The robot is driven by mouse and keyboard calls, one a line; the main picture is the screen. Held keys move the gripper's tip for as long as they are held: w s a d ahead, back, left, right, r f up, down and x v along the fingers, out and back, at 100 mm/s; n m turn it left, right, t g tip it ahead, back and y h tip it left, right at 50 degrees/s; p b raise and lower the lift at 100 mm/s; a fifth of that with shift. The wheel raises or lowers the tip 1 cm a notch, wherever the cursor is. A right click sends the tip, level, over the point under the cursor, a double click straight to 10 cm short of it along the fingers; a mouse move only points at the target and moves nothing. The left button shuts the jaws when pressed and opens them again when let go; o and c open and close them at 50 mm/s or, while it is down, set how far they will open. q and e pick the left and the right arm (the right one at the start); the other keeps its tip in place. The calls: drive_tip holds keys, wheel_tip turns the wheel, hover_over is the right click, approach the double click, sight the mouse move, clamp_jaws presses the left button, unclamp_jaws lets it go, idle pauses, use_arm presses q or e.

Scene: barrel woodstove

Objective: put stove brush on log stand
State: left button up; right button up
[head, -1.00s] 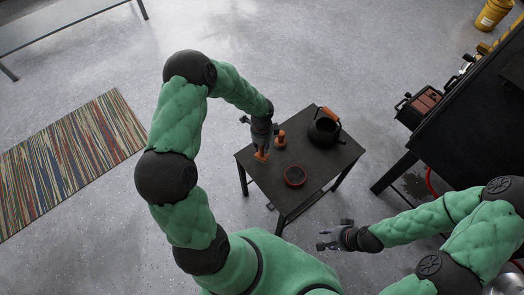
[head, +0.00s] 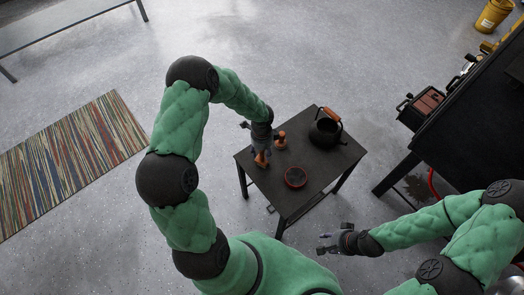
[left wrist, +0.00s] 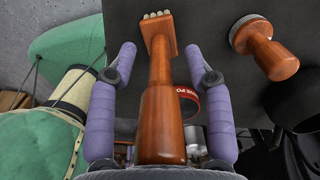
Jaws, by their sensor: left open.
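A stove brush (left wrist: 161,95) with an orange-brown wooden handle and pale bristles at its head lies between the fingers of my left gripper (left wrist: 158,78). The left fingers are open, one on each side of the handle, with gaps visible. In the head view the brush (head: 261,159) is over the small dark table (head: 265,181), mostly hidden by my left gripper (head: 261,148). My right gripper (head: 326,243) is empty, in front of the table at right, its fingers apart. I cannot tell which thing is the log stand.
A second wooden-handled tool with a round base (head: 281,141), a red-rimmed tin (head: 295,177) and a black kettle (head: 325,129) stand on the table. The black stove (head: 455,125) is at right. Open floor and a striped rug (head: 70,160) lie at left.

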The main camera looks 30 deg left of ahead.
use_arm(q)
wheel_tip(320, 180, up, 12)
drive_tip(key=p, duration=0.5)
drive_tip(key=shift+p, duration=0.4)
drive_tip(key=s+d+f+n+h, duration=0.2)
drive_tip(key=s+d+f+n, duration=0.4)
drive_tip(key=s+d+n, duration=0.2)
drive_tip(key=s+d+f+n+h, duration=0.2)
drive_tip(key=s+d+f+n, duration=0.4)
drive_tip(key=s+d+n, duration=0.3)
drive_tip(key=shift+d+f, duration=0.35)
drive_tip(key=shift+d, duration=0.25)
